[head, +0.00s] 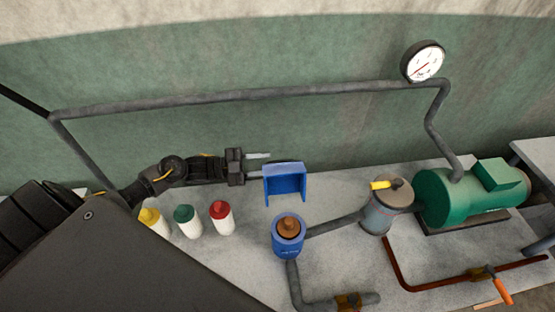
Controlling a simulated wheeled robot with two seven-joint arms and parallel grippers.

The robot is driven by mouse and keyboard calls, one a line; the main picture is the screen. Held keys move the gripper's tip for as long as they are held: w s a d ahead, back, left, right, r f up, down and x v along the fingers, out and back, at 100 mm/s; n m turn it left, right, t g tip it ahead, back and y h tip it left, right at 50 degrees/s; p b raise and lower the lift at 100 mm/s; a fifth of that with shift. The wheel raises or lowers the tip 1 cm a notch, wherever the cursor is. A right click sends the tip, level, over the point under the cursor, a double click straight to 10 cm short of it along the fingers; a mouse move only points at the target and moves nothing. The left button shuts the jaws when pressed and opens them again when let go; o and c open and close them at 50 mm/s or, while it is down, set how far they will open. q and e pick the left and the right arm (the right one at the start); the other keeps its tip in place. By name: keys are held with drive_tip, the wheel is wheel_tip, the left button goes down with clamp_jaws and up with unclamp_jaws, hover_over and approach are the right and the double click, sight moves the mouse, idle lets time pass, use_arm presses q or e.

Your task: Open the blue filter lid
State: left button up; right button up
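The blue filter (288,248) is a short upright cylinder on the bench, joined to grey pipes. A brown stepped round piece (289,226) sits at its top, inside the blue rim. I cannot tell whether this piece is a lid or an insert. My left gripper (259,165) is behind and to the left of the filter, pointing right, with its two pale fingers apart and nothing seen between them. Its lower finger ends close to a blue open-fronted box or bracket (284,168); contact cannot be told. My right gripper is not in view.
White bottles with yellow (149,215), green (184,214) and red (220,210) caps stand left of the filter. A grey canister (384,217) with a yellow handle, a green motor (443,199) and a red-brown pipe (435,287) are right. A gauge (424,62) hangs above.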

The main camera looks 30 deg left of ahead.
sight(283, 179)
use_arm(q)
drive_tip(key=shift+p+x, duration=0.55)
drive_tip(key=shift+x, duration=1.8)
drive_tip(key=c, duration=0.7)
drive_tip(key=shift+r, duration=0.1)
clamp_jaws()
